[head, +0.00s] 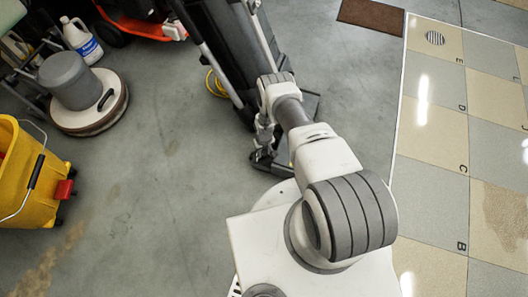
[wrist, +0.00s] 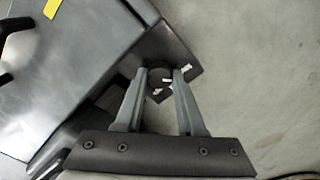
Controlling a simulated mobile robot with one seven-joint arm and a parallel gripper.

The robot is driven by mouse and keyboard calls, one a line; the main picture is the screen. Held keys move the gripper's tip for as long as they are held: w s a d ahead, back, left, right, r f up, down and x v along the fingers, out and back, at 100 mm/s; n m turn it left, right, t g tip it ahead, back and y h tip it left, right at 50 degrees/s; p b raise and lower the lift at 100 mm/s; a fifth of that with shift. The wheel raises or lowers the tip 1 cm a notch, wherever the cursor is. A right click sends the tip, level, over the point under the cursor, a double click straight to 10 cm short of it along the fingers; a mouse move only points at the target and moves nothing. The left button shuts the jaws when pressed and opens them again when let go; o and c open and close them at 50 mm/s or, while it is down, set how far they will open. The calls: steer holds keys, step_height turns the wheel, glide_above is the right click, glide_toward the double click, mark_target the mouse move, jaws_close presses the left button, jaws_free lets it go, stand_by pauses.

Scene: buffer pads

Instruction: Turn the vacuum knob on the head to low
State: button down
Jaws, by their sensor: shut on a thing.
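The vacuum (head: 228,40) is a dark upright machine with light grey tubes, at the top middle of the head view. Its dark floor head (head: 268,168) lies on the floor, partly behind my arm; a dark head plate (wrist: 193,60) shows in the wrist view. A small dark round knob (wrist: 160,76) stands on that plate, with small white marks around it. My gripper (wrist: 161,72) is shut on the knob, one grey finger on each side. In the head view my gripper (head: 262,150) is small, down at the floor head. Which mark the knob points to is too small to tell.
A yellow mop bucket (head: 25,175), a grey floor polisher (head: 75,85) and a white jug (head: 82,40) stand at the left. A yellow cord (head: 214,84) lies by the vacuum. Grey floor between is clear.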

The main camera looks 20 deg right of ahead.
mark_target(264, 153)
steer(key=shift+n, duration=0.4)
steer(key=c, duration=0.5)
jaws_free()
steer(key=shift+r, duration=0.15)
step_height(264, 153, up, 17)
steer(key=p, duration=0.7)
steer(key=shift+r, duration=0.1)
